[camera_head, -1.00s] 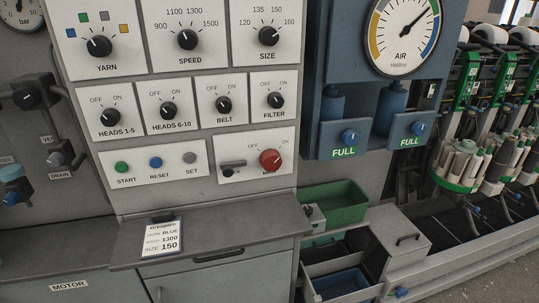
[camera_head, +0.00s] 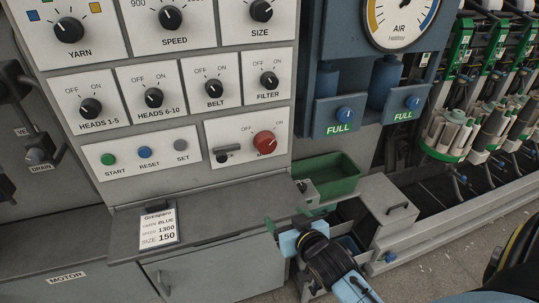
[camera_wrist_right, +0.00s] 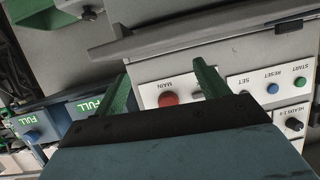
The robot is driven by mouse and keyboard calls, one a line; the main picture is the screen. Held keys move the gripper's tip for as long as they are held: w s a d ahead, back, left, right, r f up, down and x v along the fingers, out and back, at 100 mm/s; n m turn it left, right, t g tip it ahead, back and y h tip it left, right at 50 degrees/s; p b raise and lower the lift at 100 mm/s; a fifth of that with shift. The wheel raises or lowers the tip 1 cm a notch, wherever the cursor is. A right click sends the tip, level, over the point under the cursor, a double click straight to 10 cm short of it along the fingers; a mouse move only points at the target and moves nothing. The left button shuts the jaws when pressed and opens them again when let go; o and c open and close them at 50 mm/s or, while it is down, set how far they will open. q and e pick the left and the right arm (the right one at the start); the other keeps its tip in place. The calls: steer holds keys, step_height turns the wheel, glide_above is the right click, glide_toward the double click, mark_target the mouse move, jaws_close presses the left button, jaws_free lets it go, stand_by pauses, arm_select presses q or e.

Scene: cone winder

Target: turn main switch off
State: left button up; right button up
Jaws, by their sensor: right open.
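The main switch (camera_head: 265,143) is a round red knob on a white plate with OFF and ON marks, at the lower right of the control panel. Which mark it points to is too small to tell. A small dark lever (camera_head: 226,153) sits left of it on the same plate. My right gripper (camera_head: 299,217) is open and empty, below and a little right of the knob, apart from it. In the right wrist view the red knob (camera_wrist_right: 168,98) shows upside down between the green fingers (camera_wrist_right: 162,70). My left gripper is out of view.
START, RESET and SET buttons (camera_head: 144,152) sit left of the switch. A grey ledge (camera_head: 215,210) with an order card (camera_head: 159,226) juts out below the panel. A green bin (camera_head: 332,176) and a grey box (camera_head: 388,200) stand to the right.

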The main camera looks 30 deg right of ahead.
mark_target(268, 146)
step_height(268, 146, up, 10)
steer(key=w+d+m+t, duration=0.1)
steer(key=w+d+t, duration=0.1)
steer(key=t, duration=0.2)
steer(key=shift+h, duration=0.5)
steer(key=w, duration=0.4)
steer(key=w+d, duration=0.1)
steer(key=w, duration=0.4)
steer(key=w+d, duration=0.1)
steer(key=w, duration=0.3)
steer(key=shift+w+d+r+p, duration=0.2)
steer(key=shift+d+r+p, duration=0.05)
steer(key=shift+r+p, duration=0.1)
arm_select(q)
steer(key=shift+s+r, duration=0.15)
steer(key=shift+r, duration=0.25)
arm_select(e)
steer(key=c, duration=1)
